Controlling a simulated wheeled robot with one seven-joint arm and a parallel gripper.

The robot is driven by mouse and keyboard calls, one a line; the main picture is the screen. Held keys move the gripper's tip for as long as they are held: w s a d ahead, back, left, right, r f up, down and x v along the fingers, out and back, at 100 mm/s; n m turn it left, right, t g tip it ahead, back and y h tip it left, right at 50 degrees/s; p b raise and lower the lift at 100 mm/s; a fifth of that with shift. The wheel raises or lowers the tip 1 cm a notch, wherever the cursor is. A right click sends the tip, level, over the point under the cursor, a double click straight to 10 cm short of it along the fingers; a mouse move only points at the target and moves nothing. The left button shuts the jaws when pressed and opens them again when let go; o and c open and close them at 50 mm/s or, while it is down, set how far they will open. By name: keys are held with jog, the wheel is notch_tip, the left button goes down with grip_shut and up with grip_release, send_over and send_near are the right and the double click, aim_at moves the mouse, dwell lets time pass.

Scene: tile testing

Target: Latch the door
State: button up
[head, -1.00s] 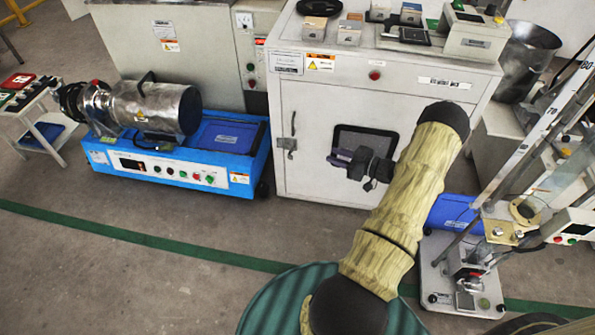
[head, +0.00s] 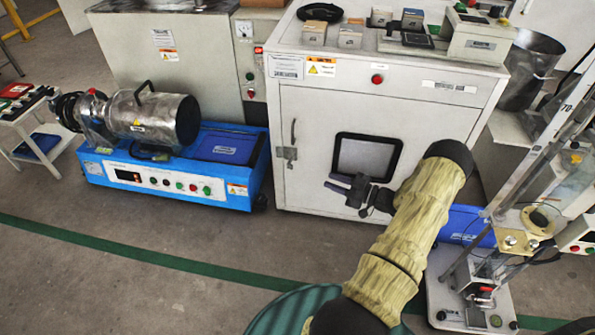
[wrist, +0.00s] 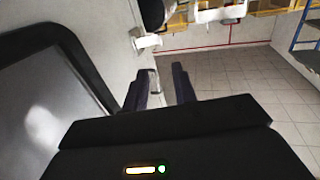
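The door (head: 310,185) is the white front panel of the cabinet, with a dark-framed window (head: 367,156). It looks flush with the cabinet front in the head view. A metal latch (head: 288,152) with an upright handle sits at its left edge; whether it is engaged cannot be told. My gripper (head: 337,184) is in front of the door, below the window's lower left corner, right of and below the latch. In the wrist view my gripper (wrist: 160,88) has its two fingers apart, with no held object visible. The window (wrist: 55,100) fills the left there.
A blue machine (head: 175,185) with a metal cylinder stands left of the cabinet. A test stand (head: 510,250) and a blue box (head: 462,225) are at the right. Small boxes and devices lie on the cabinet top. The floor in front has a green line and free room.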

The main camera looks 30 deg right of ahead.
jog(key=b+x, duration=0.4)
jog(key=x, duration=0.9)
jog(key=shift+b, duration=0.3)
jog(key=shift+w+a, duration=0.1)
jog(key=shift+w, duration=0.05)
grip_shut()
